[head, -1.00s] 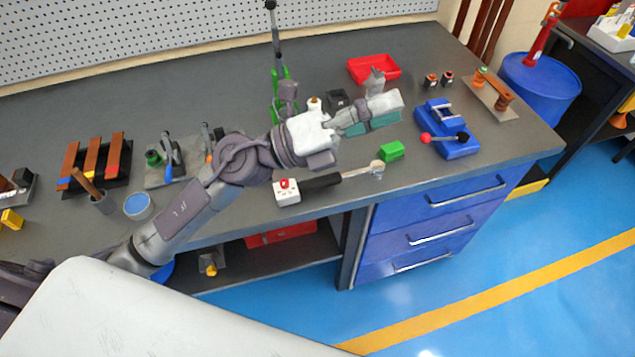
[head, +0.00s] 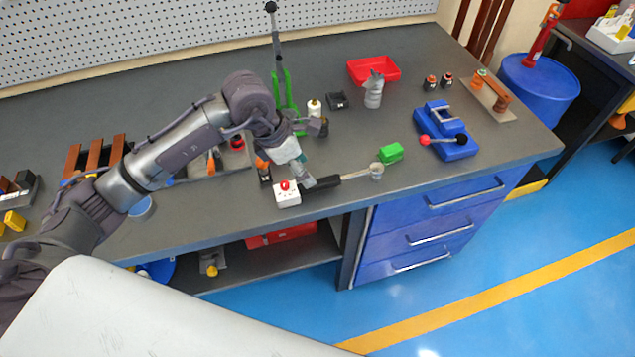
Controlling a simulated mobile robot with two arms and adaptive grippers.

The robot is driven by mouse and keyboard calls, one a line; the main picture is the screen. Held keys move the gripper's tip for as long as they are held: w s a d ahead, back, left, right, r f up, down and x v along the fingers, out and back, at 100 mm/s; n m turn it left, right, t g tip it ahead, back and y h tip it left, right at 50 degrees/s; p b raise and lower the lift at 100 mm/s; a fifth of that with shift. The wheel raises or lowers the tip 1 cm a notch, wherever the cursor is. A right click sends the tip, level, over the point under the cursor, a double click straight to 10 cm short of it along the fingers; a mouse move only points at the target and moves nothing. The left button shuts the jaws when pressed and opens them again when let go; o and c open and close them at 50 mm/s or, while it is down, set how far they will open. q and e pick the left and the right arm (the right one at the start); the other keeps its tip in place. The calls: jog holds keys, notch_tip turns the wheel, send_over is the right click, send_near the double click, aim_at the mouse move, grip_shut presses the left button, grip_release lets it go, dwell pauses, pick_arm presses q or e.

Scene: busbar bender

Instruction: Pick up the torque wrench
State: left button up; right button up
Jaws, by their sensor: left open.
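The torque wrench (head: 352,176) lies on the grey workbench, with its black handle to the left and its silver shaft and round head to the right. My left gripper (head: 308,182) is open, pointing down at the left part of the black handle. It partly covers the handle there. I cannot tell whether the fingers touch the handle or are just above it. My right gripper is not in view.
A white box with a red button (head: 287,194) stands just left of the handle. A green block (head: 390,152) lies near the wrench head. A blue bender (head: 446,135) stands to the right, and a green lever tool (head: 284,88) behind. The bench front edge is close.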

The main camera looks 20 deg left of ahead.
aim_at(318, 182)
pick_arm(q)
jog(key=x, duration=0.2)
jog(key=shift+w+d+f, duration=0.1)
jog(key=shift+d+f, duration=0.05)
jog(key=shift+f, duration=0.2)
jog(key=p+x, duration=0.2)
jog(key=x, duration=0.2)
jog(key=shift+w+d, duration=0.1)
jog(key=shift+w, duration=0.15)
jog(key=shift+w+d+f, duration=0.1)
jog(key=shift+d+f, duration=0.05)
jog(key=shift+f, duration=0.4)
jog(key=shift+r, duration=0.1)
grip_shut()
